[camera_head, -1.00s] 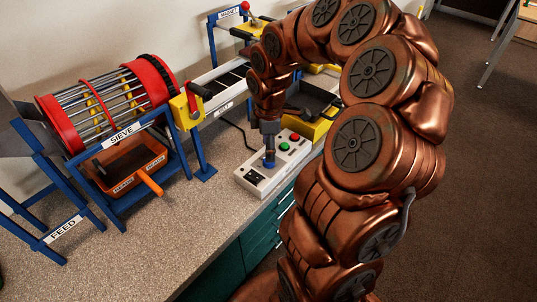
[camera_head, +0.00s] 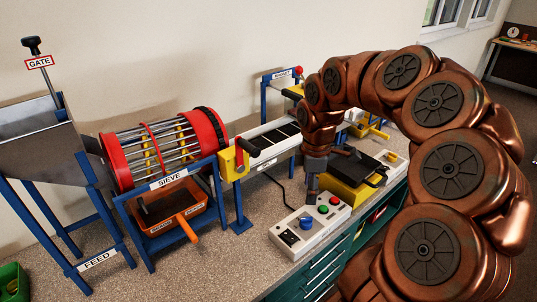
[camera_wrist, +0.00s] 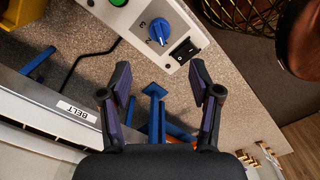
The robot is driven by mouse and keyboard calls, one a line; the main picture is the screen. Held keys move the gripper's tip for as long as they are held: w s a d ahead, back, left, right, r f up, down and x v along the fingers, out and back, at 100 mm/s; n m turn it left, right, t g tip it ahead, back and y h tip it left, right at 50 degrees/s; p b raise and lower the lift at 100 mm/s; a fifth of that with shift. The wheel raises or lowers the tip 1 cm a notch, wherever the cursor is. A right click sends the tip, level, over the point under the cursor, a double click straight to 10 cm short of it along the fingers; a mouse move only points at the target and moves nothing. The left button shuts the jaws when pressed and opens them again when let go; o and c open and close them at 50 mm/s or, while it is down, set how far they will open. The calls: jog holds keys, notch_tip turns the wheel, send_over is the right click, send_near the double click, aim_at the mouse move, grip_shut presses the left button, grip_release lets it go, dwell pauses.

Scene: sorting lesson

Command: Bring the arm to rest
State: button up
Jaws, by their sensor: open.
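My copper arm reaches across the right side of the head view and bends down over the bench. My gripper (camera_wrist: 161,105) is open and empty in the wrist view, its two dark fingers spread apart. In the head view my gripper (camera_head: 312,188) hangs just above and behind the control box (camera_head: 292,243), partly hidden by my arm. The control box has a blue knob, a green button and a red button. In the wrist view the blue knob (camera_wrist: 158,31) lies beyond the fingertips, apart from them.
The sieve drum (camera_head: 160,148) stands left, with an orange bin (camera_head: 172,220) under it. The belt (camera_head: 275,140) runs behind my gripper. A yellow stand with a black tray (camera_head: 352,170) is close at its right. The feed hopper (camera_head: 45,140) is far left.

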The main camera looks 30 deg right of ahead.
jog(key=s+a+r+m+p, duration=0.4)
jog(key=s+a+r+p, duration=0.3)
jog(key=s+a, duration=0.4)
jog(key=s+a+r+m+g+p, duration=0.1)
jog(key=s+a+m, duration=0.2)
jog(key=s, duration=0.3)
jog(key=s+a+r+m+p, duration=0.1)
jog(key=s+a+m+p, duration=0.1)
jog(key=s, duration=0.4)
jog(key=a+m, duration=0.1)
jog(key=m, duration=0.1)
jog(key=shift+s+a+r+m+g, duration=0.25)
jog(key=shift+a+r+m+g, duration=0.1)
jog(key=shift+a+m+g, duration=0.05)
